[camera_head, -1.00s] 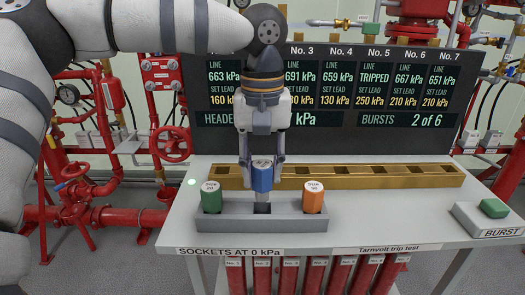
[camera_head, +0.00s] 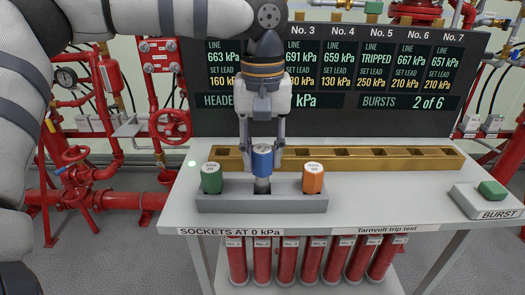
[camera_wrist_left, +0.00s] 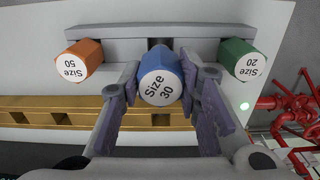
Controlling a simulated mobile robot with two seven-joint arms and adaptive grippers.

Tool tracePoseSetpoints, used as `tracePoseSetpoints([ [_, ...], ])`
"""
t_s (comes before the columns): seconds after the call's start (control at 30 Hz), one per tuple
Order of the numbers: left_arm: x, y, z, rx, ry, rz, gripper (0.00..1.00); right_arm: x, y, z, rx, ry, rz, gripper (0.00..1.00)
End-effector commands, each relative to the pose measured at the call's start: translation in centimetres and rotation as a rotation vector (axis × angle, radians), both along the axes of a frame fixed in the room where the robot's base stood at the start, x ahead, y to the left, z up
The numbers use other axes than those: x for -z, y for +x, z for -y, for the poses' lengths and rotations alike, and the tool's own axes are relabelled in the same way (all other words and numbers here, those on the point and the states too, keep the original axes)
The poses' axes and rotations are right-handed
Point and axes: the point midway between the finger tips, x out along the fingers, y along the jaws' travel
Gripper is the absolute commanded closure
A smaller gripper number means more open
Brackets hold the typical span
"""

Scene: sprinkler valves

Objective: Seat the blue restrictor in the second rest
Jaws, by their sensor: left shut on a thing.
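The blue restrictor (camera_head: 262,160), labelled Size 30, is upright between the fingers of my left gripper (camera_head: 262,150), which is shut on it. It also shows in the left wrist view (camera_wrist_left: 160,80), with the finger pads on both sides. It is over the middle of the grey rack (camera_head: 290,204) and sits higher than its neighbours. A metallic stem shows below it; I cannot tell whether its lower end is clear of the rack. The brass rail (camera_head: 390,164) with several square rests runs behind. My right gripper is not in view.
A green restrictor (camera_head: 211,178) and an orange restrictor (camera_head: 313,178) stand in the rack on either side. A display board (camera_head: 400,75) rises behind the rail. The burst button box (camera_head: 486,200) is at the right. The tabletop between is clear.

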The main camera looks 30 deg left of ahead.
Motion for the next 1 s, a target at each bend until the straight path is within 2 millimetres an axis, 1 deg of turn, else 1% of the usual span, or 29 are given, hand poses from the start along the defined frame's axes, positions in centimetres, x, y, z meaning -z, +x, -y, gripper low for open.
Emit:
tracePoseSetpoints([
  [1.0, 2.6, 0.0, 0.0, -0.001, -0.001, -0.001, 1.00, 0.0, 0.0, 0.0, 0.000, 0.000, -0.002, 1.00],
])
